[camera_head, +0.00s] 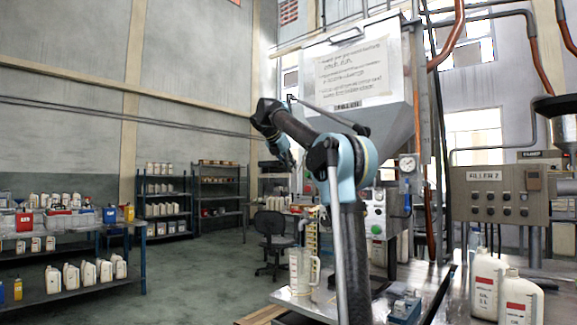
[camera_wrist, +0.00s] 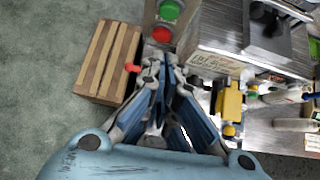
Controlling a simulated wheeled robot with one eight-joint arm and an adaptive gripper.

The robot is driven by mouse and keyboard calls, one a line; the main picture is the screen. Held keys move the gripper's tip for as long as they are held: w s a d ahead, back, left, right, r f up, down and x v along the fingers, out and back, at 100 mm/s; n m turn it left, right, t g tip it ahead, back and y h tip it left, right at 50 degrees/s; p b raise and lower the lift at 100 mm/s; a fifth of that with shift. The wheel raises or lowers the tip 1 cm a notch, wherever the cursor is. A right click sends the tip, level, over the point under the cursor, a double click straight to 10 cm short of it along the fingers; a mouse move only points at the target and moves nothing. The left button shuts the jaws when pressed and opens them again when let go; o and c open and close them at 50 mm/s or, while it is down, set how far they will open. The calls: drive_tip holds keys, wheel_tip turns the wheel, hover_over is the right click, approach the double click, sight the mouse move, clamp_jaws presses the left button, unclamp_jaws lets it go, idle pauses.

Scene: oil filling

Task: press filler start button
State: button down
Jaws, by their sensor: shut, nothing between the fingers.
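In the wrist view a grey control box carries a round green button (camera_wrist: 170,10) with a round red button (camera_wrist: 162,34) just below it. My gripper (camera_wrist: 160,62) is shut and empty. Its fingertips lie just below the red button in the picture; I cannot tell whether they touch the box. In the head view the filler has a large grey hopper (camera_head: 413,95) and a control box with green parts (camera_head: 376,229) behind my arm.
A slatted wooden block (camera_wrist: 108,62) stands left of my fingers, with a red knob (camera_wrist: 131,68) at its edge. A yellow part (camera_wrist: 232,105) is at right. A clear measuring jug (camera_head: 303,270) and white oil bottles (camera_head: 520,298) stand on the bench. A FILLER 2 panel (camera_head: 495,195) is at right.

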drive_tip(key=w+d+f, duration=0.3)
drive_tip(key=w+d, duration=0.2)
drive_tip(key=shift+w+d+f, duration=0.15)
drive_tip(key=shift+w+f, duration=0.05)
drive_tip(key=shift+w, duration=0.05)
idle(0.3)
